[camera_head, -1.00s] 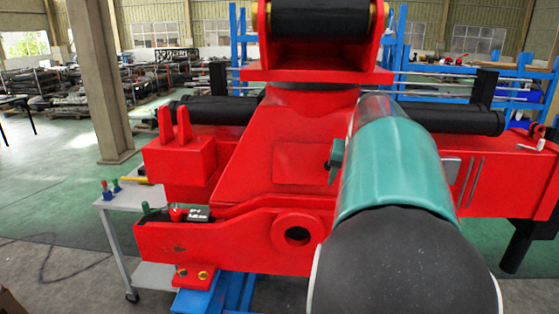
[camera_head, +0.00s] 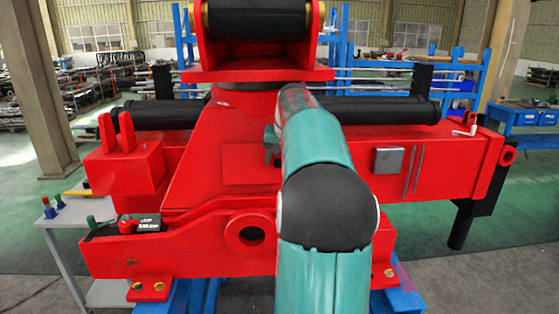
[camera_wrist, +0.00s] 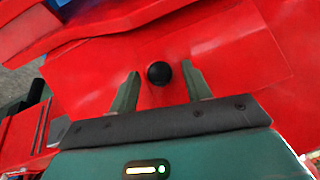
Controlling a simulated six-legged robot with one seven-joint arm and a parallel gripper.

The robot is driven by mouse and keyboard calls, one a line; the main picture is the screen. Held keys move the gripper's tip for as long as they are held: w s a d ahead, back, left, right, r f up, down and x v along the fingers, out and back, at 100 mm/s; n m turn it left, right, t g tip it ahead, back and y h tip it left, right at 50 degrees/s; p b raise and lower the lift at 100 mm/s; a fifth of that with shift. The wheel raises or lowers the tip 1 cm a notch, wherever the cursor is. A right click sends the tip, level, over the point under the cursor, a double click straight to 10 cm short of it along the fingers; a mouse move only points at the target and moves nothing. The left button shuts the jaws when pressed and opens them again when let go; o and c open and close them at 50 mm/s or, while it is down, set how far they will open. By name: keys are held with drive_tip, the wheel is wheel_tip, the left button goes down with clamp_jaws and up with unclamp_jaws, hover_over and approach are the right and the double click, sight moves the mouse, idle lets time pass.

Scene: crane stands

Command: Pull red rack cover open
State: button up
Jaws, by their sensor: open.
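The red rack cover (camera_wrist: 230,60) is a flat red panel with a round black knob (camera_wrist: 159,73) in the wrist view. In the head view my arm partly hides my gripper (camera_head: 271,142).
The red crane body (camera_head: 430,170) rests on blue stands (camera_head: 190,297). A black roller (camera_head: 260,18) sits above, with black cylinders (camera_head: 385,110) behind. A grey cart (camera_head: 60,215) stands left. A concrete pillar (camera_head: 45,100) rises behind it. Green floor is open on both sides.

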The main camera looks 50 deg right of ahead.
drive_tip(key=shift+f, duration=0.15)
clamp_jaws()
